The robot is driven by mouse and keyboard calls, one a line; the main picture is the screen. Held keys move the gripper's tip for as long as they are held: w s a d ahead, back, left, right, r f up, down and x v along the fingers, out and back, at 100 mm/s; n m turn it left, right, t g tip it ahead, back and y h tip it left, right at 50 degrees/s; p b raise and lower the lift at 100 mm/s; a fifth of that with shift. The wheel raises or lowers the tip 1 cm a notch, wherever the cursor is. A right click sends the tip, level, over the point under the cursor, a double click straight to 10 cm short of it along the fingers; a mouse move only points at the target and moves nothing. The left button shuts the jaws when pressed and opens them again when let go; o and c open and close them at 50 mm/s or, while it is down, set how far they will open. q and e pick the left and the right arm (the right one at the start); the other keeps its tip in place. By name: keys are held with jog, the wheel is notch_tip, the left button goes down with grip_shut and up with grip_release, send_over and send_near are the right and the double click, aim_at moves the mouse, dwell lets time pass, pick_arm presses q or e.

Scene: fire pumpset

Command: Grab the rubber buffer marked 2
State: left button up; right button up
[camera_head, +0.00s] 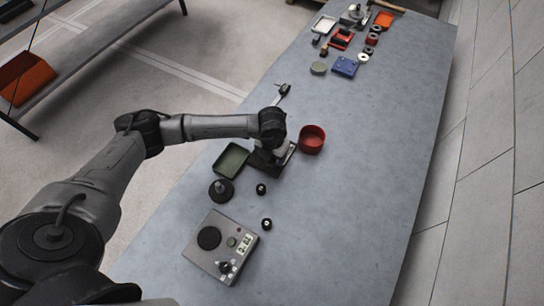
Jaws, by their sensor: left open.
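Two small dark cylindrical pieces stand apart on the grey table: one black piece (261,188) just below my left gripper in the picture, and another black piece (267,224) nearer the grey device. They may be rubber buffers, but no number 2 can be read on either. My left gripper (271,160) points down at the table between the green tray (231,161) and the red bowl (311,139). It is open; its fingertips are partly hidden and I see nothing held. My right gripper is out of view.
A grey device (219,247) with a black disc and display sits at the near end, beside a dark round knobbed part (221,191). A small tool (283,90) lies beyond my wrist. A blue tray (345,67) and several parts crowd the far end. The table's right side is clear.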

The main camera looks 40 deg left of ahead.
pick_arm(q)
jog(key=c, duration=1.1)
jog(key=shift+o, duration=0.2)
jog(key=shift+r, duration=0.1)
